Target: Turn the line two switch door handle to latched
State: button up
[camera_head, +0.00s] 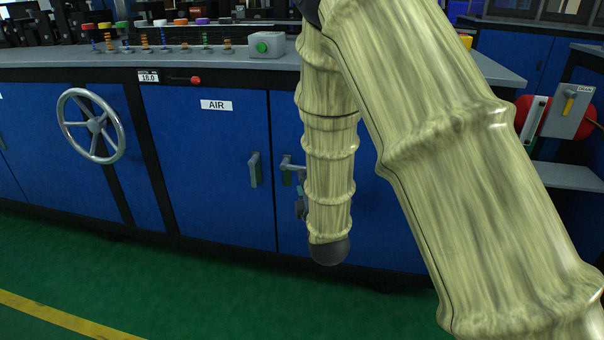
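Two grey door handles show on the blue cabinet front. The left handle (254,170) is upright on the door labelled AIR (216,105). The right handle (291,164) has its lever out sideways, about level, on the neighbouring door; its right end goes behind my arm. No line two label is readable; my arm covers part of the right door (284,120), so I cannot tell its name. My gripper (300,200) is a small dark shape at the left edge of my forearm, just below the right handle. Its fingers are mostly hidden, and contact with the handle cannot be told.
A handwheel (92,126) sticks out from the cabinet at the left. A grey box with a green button (266,45) and several coloured knobs stand on the counter (160,60). A red reel and grey switch box (569,108) are at right. The green floor (180,290) is clear.

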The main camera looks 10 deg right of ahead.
jog(key=shift+w+b, duration=1.45)
jog(key=shift+w, duration=2.6)
grip_shut()
